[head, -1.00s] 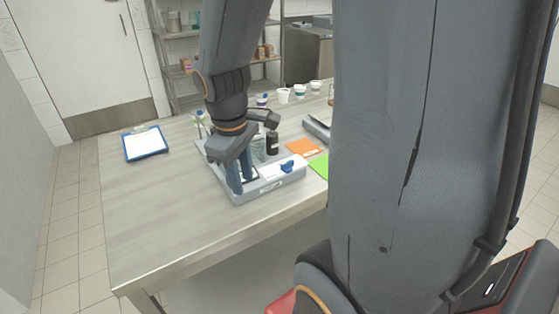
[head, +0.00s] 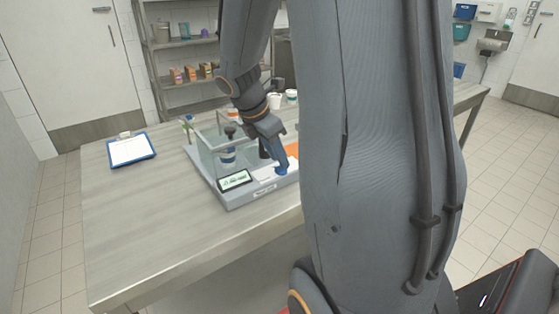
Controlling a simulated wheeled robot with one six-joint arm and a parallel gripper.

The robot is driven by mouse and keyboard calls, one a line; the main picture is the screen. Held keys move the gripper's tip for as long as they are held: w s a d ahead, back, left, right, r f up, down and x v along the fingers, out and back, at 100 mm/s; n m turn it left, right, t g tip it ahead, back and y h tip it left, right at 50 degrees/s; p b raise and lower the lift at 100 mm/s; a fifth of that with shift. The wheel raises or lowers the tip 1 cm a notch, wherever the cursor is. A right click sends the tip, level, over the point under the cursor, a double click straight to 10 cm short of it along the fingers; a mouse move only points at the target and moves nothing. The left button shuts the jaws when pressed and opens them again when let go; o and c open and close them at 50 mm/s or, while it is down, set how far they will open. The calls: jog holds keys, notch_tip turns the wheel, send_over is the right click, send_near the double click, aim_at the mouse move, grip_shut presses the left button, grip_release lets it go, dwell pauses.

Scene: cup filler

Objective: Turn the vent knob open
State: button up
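The cup filler is a grey base (head: 232,203) on the table, with a clear-walled box (head: 208,155) at its left. A small display (head: 235,181) sits at its front. A blue knob (head: 281,170) is at the right part of the base. My gripper (head: 282,163) points down at the knob, with its fingertips at or right above it. Whether the fingers touch or grip the knob cannot be seen at this size. The knob's turn position is mostly hidden by the gripper.
A blue clipboard (head: 131,150) lies at the table's left. White cups (head: 274,101) stand behind the filler. An orange card (head: 292,151) lies to its right, partly behind my arm. A shelf rack (head: 185,80) stands behind the table. The table's front left is clear.

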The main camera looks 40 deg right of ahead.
jog(key=shift+x, duration=1.05)
grip_shut()
